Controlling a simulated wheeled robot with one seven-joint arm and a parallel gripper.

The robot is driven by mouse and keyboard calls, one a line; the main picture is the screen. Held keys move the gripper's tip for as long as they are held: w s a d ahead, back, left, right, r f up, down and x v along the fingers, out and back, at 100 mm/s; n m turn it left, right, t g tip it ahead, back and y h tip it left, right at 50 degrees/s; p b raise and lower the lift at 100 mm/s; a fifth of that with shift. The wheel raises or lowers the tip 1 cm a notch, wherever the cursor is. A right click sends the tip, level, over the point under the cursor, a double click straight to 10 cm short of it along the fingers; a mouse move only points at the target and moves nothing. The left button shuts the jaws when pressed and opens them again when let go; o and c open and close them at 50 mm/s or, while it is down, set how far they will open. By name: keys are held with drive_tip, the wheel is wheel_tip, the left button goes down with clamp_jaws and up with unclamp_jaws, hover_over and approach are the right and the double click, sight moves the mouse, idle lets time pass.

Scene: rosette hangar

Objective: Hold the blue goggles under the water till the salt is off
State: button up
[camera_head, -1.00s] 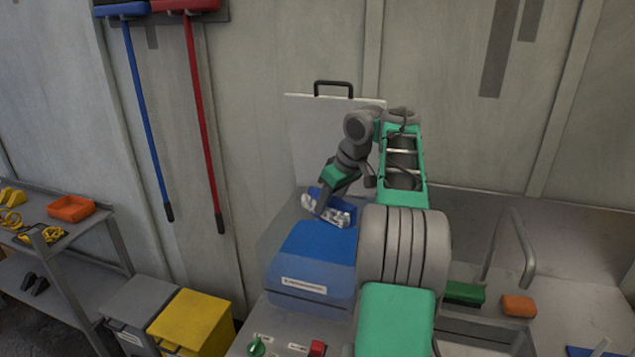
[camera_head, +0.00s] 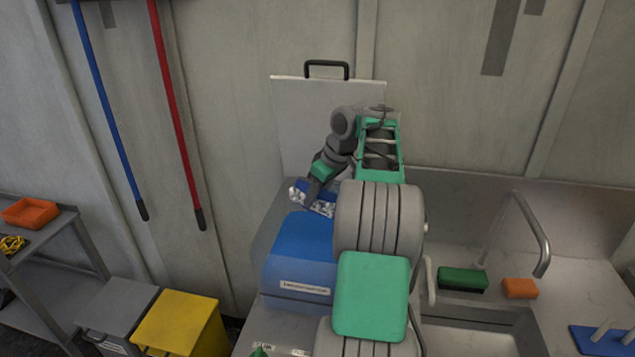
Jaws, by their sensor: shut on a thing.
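My gripper (camera_head: 314,192) is at the end of my bent arm, above the back of a blue box-like unit. It is shut on the blue goggles (camera_head: 322,208), which show blue with whitish, crusty-looking patches. The goggles are small in view and partly covered by my gripper. The curved metal tap (camera_head: 530,235) stands at the right over a sink basin (camera_head: 480,332), well apart from the goggles. I cannot see any water running. My own arm hides part of the basin.
The blue unit (camera_head: 300,255) carries a white label; a pale panel with a dark handle (camera_head: 292,125) stands behind it. A green block (camera_head: 462,279) and an orange block (camera_head: 519,288) lie behind the sink. A blue pegged tray (camera_head: 602,341) is at right. Grey and yellow bins (camera_head: 180,325) stand left.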

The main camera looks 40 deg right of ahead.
sight(318, 212)
wheel_tip(318, 212, down, 24)
drive_tip(key=b, duration=1.3)
drive_tip(key=shift+s+b, duration=0.1)
drive_tip(key=shift+b, duration=0.3)
drive_tip(key=shift+r, duration=0.1)
idle(1.5)
wheel_tip(318, 212, up, 18)
drive_tip(key=p, duration=1.4)
drive_tip(key=shift+f, duration=0.25)
drive_tip(key=shift+r, duration=4.25)
